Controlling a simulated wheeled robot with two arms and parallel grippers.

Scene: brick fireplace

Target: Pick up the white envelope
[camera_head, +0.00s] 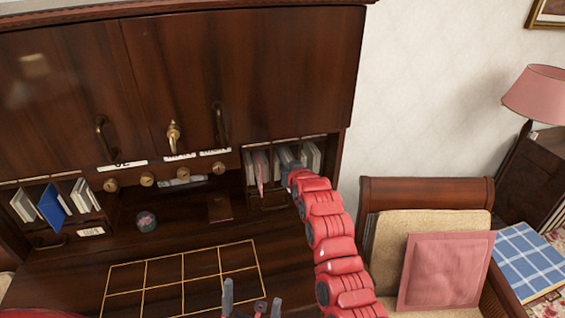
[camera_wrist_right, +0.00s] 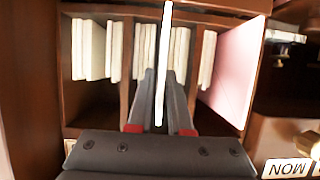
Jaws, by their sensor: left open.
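A thin white envelope (camera_wrist_right: 164,45) shows edge-on as a bright upright strip in the right wrist view. It stands between the two fingers of my right gripper (camera_wrist_right: 161,88), which lie close along both its faces, so the gripper looks shut on it. The strip passes in front of the cubby's edge. In the head view my right arm reaches the right-hand cubby of the desk, and its fingers are hidden there. My left gripper (camera_head: 252,303) is open and empty at the bottom of the head view, over the desk's front.
The cubby (camera_wrist_right: 134,92) holds several white envelopes (camera_wrist_right: 90,50) and a pink one (camera_wrist_right: 237,70) between wooden dividers. A blue book (camera_head: 53,206) stands in the left cubby. A small round object (camera_head: 146,221) sits on the desk. A gold grid (camera_head: 184,281) marks clear desktop.

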